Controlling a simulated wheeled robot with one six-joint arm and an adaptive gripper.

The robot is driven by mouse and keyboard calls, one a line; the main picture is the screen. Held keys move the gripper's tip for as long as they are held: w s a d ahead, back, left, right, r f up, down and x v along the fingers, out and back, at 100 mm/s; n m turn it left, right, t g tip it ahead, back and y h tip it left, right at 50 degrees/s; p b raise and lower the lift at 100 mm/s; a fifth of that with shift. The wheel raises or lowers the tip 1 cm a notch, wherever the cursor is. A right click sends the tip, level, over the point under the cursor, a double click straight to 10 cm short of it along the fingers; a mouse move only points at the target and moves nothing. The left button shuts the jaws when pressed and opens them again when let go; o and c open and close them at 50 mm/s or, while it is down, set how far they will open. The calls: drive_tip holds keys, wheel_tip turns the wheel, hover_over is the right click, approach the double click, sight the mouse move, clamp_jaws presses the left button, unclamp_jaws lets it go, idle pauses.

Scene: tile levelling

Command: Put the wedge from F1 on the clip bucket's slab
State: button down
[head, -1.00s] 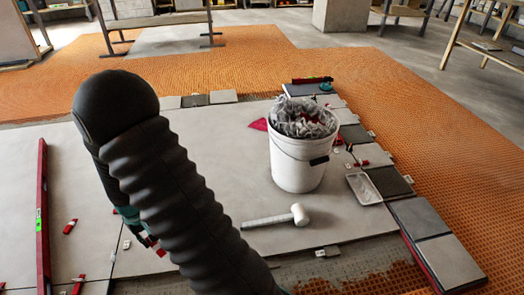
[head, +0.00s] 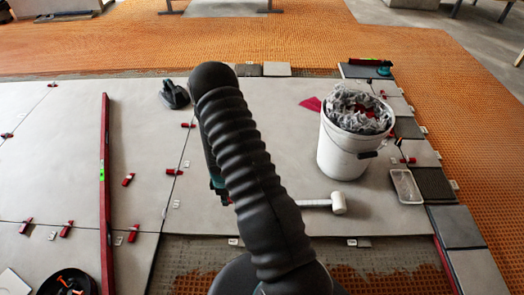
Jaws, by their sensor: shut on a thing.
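The white clip bucket (head: 345,155), filled with grey clips and some red bits, stands on the right part of a large pale grey slab (head: 285,110). My gripper (head: 222,196) shows only in part, as dark and teal pieces behind the left edge of my black ribbed arm. It is low over the same slab, left of the bucket and the mallet. It is shut on a small red wedge, mostly hidden by the arm. Other red wedges sit along the joint left of this slab, one at its upper part (head: 187,125) and one lower (head: 172,172).
A white mallet (head: 325,204) lies below the bucket. A clear tray (head: 405,186) is right of it. A black suction lifter (head: 175,95) stands at the slab's upper left. A long red level (head: 105,190) lies left. A black bucket (head: 68,283) is lower left.

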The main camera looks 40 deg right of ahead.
hover_over(203, 213)
wheel_tip(203, 213, down, 7)
drive_tip(key=shift+r, duration=0.1)
drive_tip(key=shift+f, duration=2.15)
drive_tip(key=shift+f+b, duration=0.35)
drive_tip(key=shift+b, duration=0.15)
drive_tip(key=c, duration=1)
unclamp_jaws()
